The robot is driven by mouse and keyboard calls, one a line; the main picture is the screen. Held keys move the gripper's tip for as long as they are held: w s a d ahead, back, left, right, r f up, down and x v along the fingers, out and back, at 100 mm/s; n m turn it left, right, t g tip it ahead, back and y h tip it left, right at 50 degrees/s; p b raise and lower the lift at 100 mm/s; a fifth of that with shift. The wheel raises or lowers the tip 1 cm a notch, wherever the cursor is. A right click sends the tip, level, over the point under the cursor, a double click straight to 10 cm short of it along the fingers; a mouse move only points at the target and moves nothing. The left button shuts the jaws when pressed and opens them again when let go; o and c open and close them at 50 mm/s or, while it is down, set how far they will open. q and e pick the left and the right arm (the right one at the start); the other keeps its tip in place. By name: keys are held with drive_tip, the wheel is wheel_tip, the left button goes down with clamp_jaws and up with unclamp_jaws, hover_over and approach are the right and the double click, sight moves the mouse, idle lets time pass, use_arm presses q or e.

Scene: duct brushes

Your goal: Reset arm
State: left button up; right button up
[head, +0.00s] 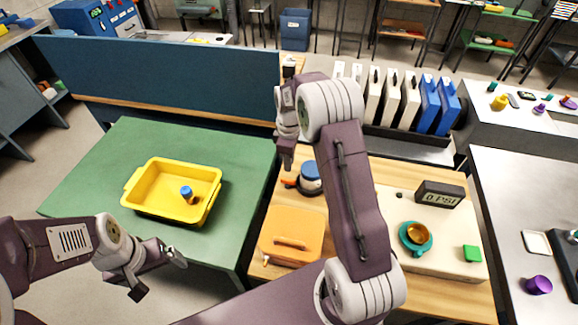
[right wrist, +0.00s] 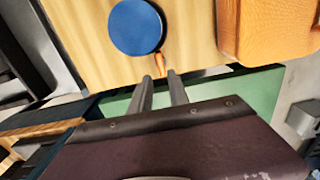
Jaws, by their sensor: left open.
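My left gripper (head: 160,274) is open and empty at the lower left in the head view, in front of the green table (head: 90,190). My right arm rises across the middle and bends at the top. My right gripper (head: 286,162) hangs from it near the left edge of the wooden table, mostly seen from the side. In the right wrist view its two fingers (right wrist: 160,84) stand apart with nothing between them. A blue round piece (right wrist: 136,27) with an orange part lies beyond the fingertips; it also shows in the head view (head: 309,176).
A yellow tray (head: 148,209) on the green table holds a small blue-topped piece (head: 186,192). An orange case (head: 292,236), a gauge reading 0 PSI (head: 440,194) and a teal dish (head: 416,252) sit on the wooden table. A blue partition (head: 170,80) and several binders (head: 400,97) stand behind.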

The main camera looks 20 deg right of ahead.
idle(0.3)
drive_tip(key=s+a+r+t, duration=0.1)
drive_tip(key=s+a+r, duration=0.4)
drive_tip(key=s+r, duration=0.25)
drive_tip(key=s+f+m, duration=0.1)
drive_tip(key=s+m, duration=0.2)
drive_tip(key=s, duration=0.1)
drive_tip(key=s+a+f+m, duration=0.1)
drive_tip(key=s+m, duration=0.2)
drive_tip(key=s, duration=0.2)
drive_tip(key=s+a+f+m, duration=0.1)
drive_tip(key=s+f+m, duration=0.1)
drive_tip(key=s, duration=0.3)
drive_tip(key=shift+m, duration=0.4)
drive_tip(key=shift+w+f+m, duration=0.1)
drive_tip(key=shift+w+m, duration=0.4)
drive_tip(key=shift+m, duration=0.6)
